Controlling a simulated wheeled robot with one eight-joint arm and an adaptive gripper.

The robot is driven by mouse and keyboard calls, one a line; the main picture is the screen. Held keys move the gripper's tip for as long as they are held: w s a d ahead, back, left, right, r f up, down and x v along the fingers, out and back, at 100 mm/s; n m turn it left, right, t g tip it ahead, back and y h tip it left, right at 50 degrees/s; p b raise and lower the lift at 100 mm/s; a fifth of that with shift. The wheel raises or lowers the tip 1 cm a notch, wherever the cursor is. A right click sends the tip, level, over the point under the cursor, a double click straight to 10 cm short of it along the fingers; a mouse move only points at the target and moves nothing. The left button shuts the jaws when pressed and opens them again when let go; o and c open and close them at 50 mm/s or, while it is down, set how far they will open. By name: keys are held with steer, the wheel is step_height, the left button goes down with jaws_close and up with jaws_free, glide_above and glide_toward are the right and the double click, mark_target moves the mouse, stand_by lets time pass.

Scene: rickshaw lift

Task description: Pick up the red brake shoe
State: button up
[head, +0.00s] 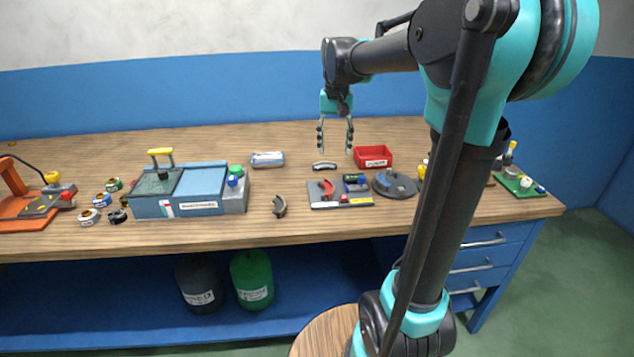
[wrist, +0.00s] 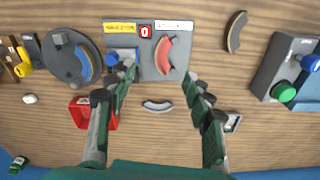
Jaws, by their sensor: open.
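The red brake shoe (head: 327,188) is a curved piece on a dark grey rectangular plate (head: 314,201) on the workbench. In the wrist view the red brake shoe (wrist: 166,57) lies on the plate (wrist: 148,72), beside a small red block and a blue knob. My gripper (head: 335,149) is open and empty, pointing down above the bench, behind the plate as the head view shows it. In the wrist view my gripper (wrist: 159,76) has its two fingers spread left and right, with the red shoe just beyond the fingertips, apart from them.
A light grey shoe (wrist: 157,105) lies near the plate, and a dark shoe (head: 280,206) lies to its left. A red bin (head: 373,156) stands behind right, a round grey disc (head: 395,184) to the right. A blue-grey machine (head: 180,190) stands left. Bare wood surrounds the plate's front.

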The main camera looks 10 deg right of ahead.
steer(key=w+r, duration=0.1)
steer(key=w, duration=0.1)
glide_above(330, 187)
steer(key=f, duration=1.1)
steer(key=shift+s+a+f, duration=0.1)
steer(key=shift+a, duration=0.2)
steer(key=shift+d+f, duration=0.15)
steer(key=shift+f, duration=1.2)
steer(key=shift+d+f, duration=0.15)
steer(key=shift+f, duration=1.2)
jaws_close()
